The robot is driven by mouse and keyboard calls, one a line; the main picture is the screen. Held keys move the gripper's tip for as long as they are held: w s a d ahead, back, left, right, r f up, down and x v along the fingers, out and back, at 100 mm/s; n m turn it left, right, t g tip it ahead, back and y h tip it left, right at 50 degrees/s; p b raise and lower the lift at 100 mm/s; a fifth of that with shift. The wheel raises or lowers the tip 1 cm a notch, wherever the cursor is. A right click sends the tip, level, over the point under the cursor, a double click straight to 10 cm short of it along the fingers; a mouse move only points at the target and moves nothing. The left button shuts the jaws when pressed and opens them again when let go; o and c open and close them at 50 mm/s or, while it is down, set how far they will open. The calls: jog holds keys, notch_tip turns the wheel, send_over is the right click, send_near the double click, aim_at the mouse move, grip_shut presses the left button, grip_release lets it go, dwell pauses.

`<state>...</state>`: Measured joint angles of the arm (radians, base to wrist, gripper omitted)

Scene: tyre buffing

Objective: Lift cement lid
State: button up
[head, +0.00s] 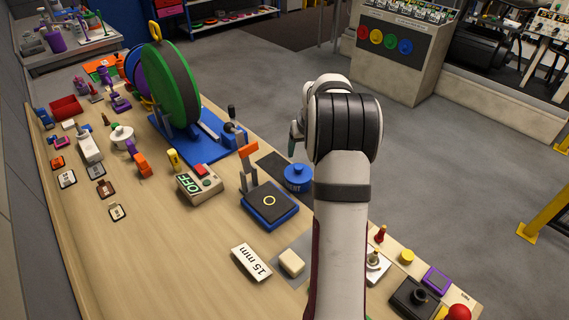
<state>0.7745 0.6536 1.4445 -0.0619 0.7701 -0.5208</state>
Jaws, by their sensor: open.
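A round blue cement pot (296,184) with a lid and knob on top stands on the bench, just left of my arm. White lettering shows on its side, partly readable. The lid (297,170) sits on the pot. My gripper (293,146) is partly in view at the left of my wrist, a little above and behind the lid in the picture. It is open, with nothing seen between its fingers. Most of it is hidden by my arm, and I cannot tell the exact gap to the lid.
A dark flat pad (270,165) lies beside the pot. A green wheel (170,85) rises behind. Open floor lies right of the bench.

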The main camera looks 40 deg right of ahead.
aim_at(299, 168)
jog(key=x, duration=1)
jog(key=shift+s+f, duration=0.25)
jog(key=shift+f, duration=0.15)
grip_shut()
dwell(0.6)
